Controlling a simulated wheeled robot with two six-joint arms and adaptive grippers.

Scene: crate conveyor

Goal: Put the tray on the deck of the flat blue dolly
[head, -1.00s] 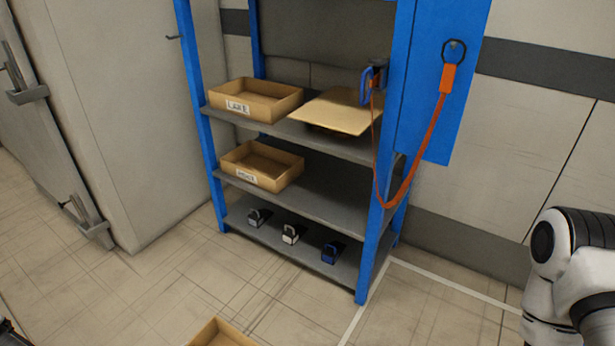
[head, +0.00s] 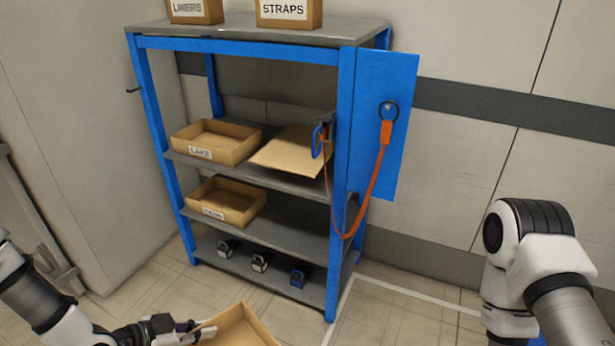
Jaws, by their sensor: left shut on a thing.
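An open tan cardboard tray (head: 243,329) shows at the bottom edge, its lower part cut off by the frame. My left gripper (head: 200,328) is shut on the tray at its left rim. The tray is held in front of the blue shelf rack, low in the picture. My right arm is at the right, but its gripper is out of the frame. The flat blue dolly cannot be made out; only a small blue patch (head: 540,339) shows beside my right arm at the bottom edge, too little to identify.
A blue rack (head: 343,190) holds two other cardboard trays (head: 215,142) (head: 227,201), a flat cardboard sheet (head: 293,150) and several small devices. An orange strap (head: 373,188) hangs at its right. Boxes marked LINERS and STRAPS (head: 289,13) stand on top. Floor right of the rack looks clear.

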